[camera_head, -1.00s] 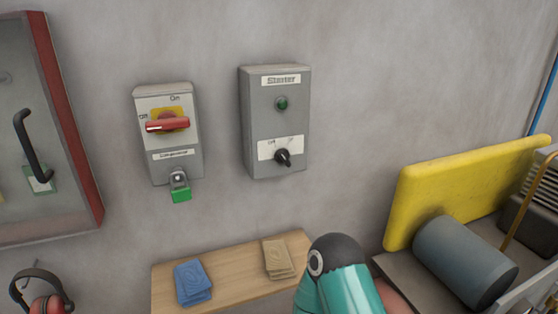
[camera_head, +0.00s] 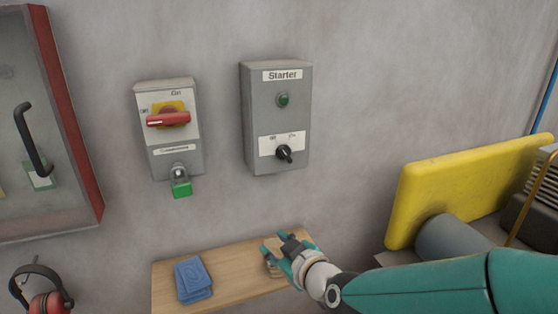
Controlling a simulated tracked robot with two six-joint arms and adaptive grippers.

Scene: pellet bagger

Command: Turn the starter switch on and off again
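The starter box (camera_head: 260,110) is a grey box on the wall, marked "Starter". It has a small green lamp or button (camera_head: 283,99) and, below it, a black rotary starter switch (camera_head: 284,154) on a white plate. The exact setting of the knob is too small to tell. My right gripper (camera_head: 271,246) is below the starter box, over the wooden shelf, apart from the switch. My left gripper is not in view.
Left of the starter box is a grey isolator with a red handle (camera_head: 168,120) and a green padlock (camera_head: 181,190). A wooden shelf (camera_head: 230,262) holds blue cloths (camera_head: 193,279). A yellow guard (camera_head: 460,185) stands at right. The wall before the starter is clear.

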